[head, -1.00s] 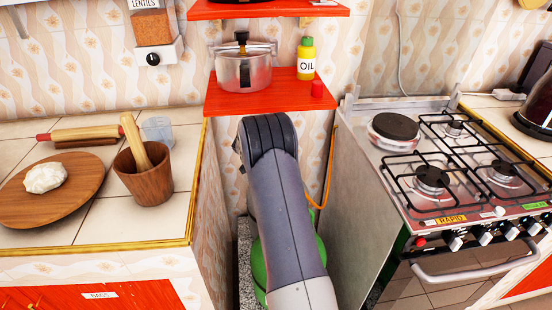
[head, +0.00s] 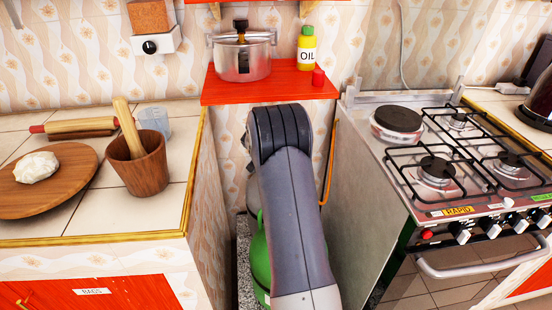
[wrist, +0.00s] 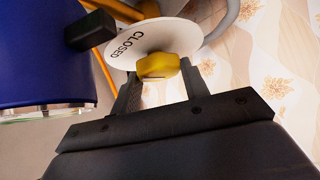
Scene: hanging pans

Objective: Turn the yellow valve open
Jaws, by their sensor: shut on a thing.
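The yellow valve (wrist: 158,65) is in the middle of the wrist view. It sits in front of a round white plate (wrist: 150,38) that carries the word CLOSED. My gripper (wrist: 160,74) has one dark finger on each side of the yellow valve and is shut on it. In the head view my own arm covers the gripper and the valve, so neither shows there.
A green gas cylinder (head: 259,262) stands in the gap between the tiled counter (head: 90,215) and the stove (head: 455,190). An orange hose (head: 329,165) runs down beside the stove. A red shelf (head: 225,92) hangs above. A blue object (wrist: 45,55) is close at left.

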